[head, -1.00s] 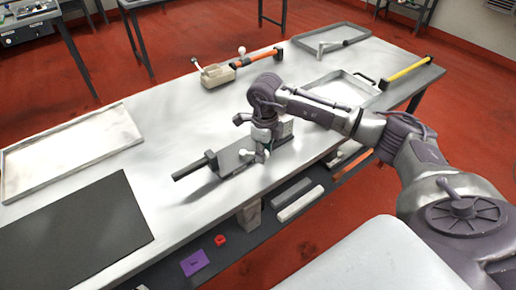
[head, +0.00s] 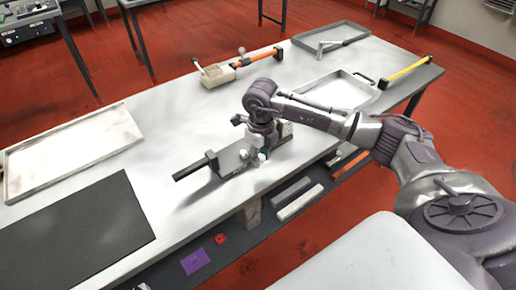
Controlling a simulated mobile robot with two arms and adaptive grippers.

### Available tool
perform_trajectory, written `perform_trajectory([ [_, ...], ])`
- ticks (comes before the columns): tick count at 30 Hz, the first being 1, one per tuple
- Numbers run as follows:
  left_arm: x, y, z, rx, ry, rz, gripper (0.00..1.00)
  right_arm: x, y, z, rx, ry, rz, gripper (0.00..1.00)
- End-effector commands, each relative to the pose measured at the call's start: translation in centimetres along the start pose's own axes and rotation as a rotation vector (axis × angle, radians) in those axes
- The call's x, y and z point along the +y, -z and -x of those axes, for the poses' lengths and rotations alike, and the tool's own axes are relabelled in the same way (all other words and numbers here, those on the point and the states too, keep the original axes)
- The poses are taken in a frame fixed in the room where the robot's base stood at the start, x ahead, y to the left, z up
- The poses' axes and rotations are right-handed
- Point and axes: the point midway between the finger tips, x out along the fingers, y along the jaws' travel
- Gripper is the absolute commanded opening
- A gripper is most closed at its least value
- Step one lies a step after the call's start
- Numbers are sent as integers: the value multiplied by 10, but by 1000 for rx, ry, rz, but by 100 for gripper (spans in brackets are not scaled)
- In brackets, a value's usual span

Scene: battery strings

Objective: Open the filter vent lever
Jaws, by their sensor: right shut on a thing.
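A grey fixture (head: 229,163) with a black bar (head: 190,173) sticking out to the left sits near the front edge of the steel table. My right gripper (head: 254,156) points down at the right part of this fixture and is shut on a small part there, which looks like its lever. Small pale, knob-like parts show around the fingers. The gripper and wrist hide much of this spot, so the lever's exact angle cannot be told. My left gripper is not in view.
A beige box (head: 217,76) with an orange-handled tool (head: 258,58) stands behind. Trays lie at left (head: 70,155), right (head: 338,91) and back right (head: 331,40). A black mat (head: 75,222) lies front left. A yellow bar (head: 404,72) lies at right. The table's middle is clear.

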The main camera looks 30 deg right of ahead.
Motion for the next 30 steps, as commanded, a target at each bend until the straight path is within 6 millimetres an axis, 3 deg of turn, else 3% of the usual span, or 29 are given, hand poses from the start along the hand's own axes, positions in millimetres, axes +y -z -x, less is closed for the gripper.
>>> perform_trajectory([
  [9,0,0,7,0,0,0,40,11,0,1,0,-2,-146,0],
  [23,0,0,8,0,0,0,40,13,-1,0,0,-1,-179,0],
  [30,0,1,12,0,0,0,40,21,-3,1,0,-2,-288,0],
])
